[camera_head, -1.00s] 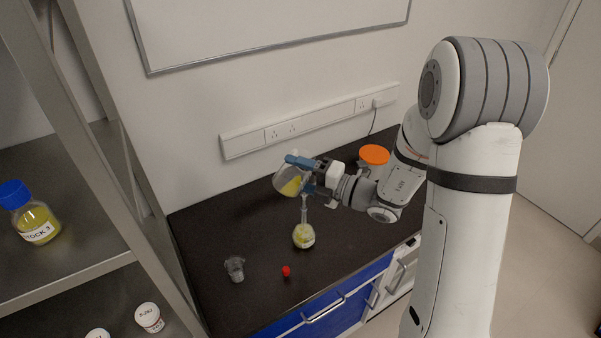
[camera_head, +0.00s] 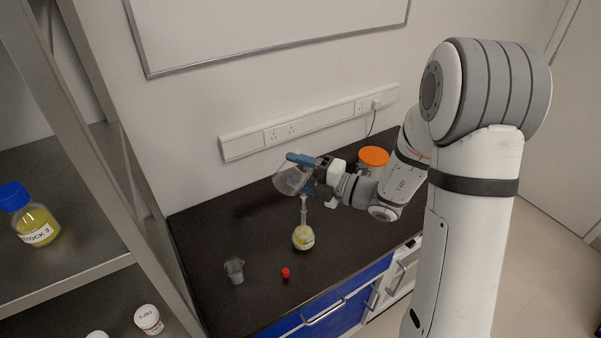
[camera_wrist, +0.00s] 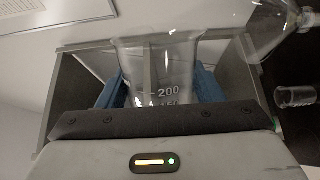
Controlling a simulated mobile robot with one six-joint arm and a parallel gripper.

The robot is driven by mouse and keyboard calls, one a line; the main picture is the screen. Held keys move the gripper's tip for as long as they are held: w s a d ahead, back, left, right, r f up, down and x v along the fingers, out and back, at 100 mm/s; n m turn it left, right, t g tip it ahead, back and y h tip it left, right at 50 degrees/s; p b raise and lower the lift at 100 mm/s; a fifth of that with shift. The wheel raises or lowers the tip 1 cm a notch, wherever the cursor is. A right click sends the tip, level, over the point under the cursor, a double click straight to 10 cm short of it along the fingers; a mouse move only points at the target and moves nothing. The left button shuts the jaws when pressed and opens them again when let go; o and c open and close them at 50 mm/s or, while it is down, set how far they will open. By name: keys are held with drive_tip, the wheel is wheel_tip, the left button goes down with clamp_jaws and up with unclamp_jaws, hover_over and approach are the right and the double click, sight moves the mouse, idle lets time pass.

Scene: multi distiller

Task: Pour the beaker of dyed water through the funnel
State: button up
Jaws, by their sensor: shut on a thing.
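My gripper (camera_head: 308,172) is shut on the clear beaker (camera_head: 290,180) and holds it steeply tilted, mouth to the left, above the flask. No yellow shows in the beaker now; its graduations read in the wrist view (camera_wrist: 160,80). The round-bottomed flask (camera_head: 303,238) stands upright on the bench below, with pale yellow liquid in its bulb and a narrow neck rising toward the beaker. The funnel cannot be made out clearly at the neck's top. A clear glass vessel (camera_wrist: 268,28) at the upper right of the wrist view may be the flask or funnel.
A small clear cup (camera_head: 234,270) and a red cap (camera_head: 285,272) stand on the dark bench near its front. A metal shelf (camera_head: 60,262) at left holds a blue-capped yellow bottle (camera_head: 34,222).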

drive_tip(key=shift+s+a+f+n+b, duration=0.1)
drive_tip(key=shift+s+f+n+b, duration=0.1)
drive_tip(key=shift+f+n+b, duration=0.5)
drive_tip(key=shift+s+r, duration=0.1)
drive_tip(key=shift+r, duration=0.25)
drive_tip(key=shift+f+n+b, duration=0.45)
drive_tip(key=shift+n+b, duration=0.15)
drive_tip(key=shift+b, duration=0.25)
drive_tip(key=shift+s+a+n, duration=0.1)
drive_tip(key=shift+s+n, duration=0.05)
drive_tip(key=shift+n, duration=0.15)
drive_tip(key=shift+r, duration=0.1)
